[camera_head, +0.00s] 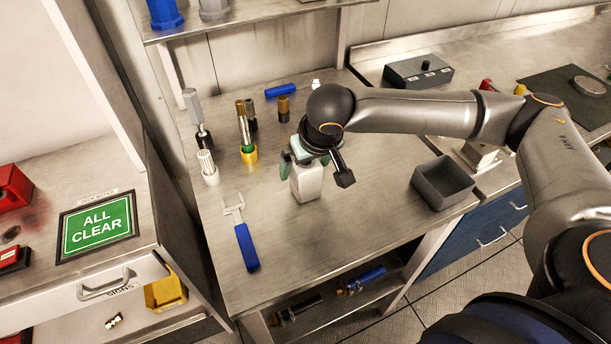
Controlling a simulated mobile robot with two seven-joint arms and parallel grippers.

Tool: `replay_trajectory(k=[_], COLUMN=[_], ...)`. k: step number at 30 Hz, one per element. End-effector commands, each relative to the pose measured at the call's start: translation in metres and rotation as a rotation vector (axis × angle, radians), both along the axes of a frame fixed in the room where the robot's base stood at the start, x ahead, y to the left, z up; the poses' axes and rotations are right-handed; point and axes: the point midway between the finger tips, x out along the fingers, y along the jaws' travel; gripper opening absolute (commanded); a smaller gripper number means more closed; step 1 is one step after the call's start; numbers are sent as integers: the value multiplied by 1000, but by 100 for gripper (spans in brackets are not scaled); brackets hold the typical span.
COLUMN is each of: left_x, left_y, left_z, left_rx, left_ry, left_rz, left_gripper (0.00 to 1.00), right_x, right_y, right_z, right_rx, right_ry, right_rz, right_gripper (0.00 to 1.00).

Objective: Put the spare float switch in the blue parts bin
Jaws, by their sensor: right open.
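My right gripper (305,163) is over the middle of the steel bench, pointing down, with its green-tipped fingers apart at the top of a pale grey-white block-like object (307,183). I cannot tell whether the fingers touch it. No part is clearly recognisable as the spare float switch; a grey cylinder on a dark stem (193,105) stands at the bench's back left. A blue container (165,14) on the upper shelf is cut by the top edge, and I cannot tell whether it is the parts bin. My left gripper is out of view.
An open dark grey bin (443,182) stands at the bench's right. A blue cylinder (281,90) lies at the back. The front middle is clear.

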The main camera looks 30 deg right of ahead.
Motion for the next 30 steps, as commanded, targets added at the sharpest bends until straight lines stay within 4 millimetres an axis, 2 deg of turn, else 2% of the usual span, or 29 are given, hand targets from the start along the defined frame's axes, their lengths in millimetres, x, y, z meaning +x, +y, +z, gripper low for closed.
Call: replay_trajectory(k=[8, 30], left_x=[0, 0], left_y=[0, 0], left_z=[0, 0], left_rx=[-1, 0], left_ry=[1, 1], left_rz=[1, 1], left_gripper=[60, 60], right_x=[1, 1], right_y=[0, 0], right_z=[-3, -3], right_rx=[1, 1], right_ry=[0, -1], right_rz=[1, 0], right_gripper=[99, 16])
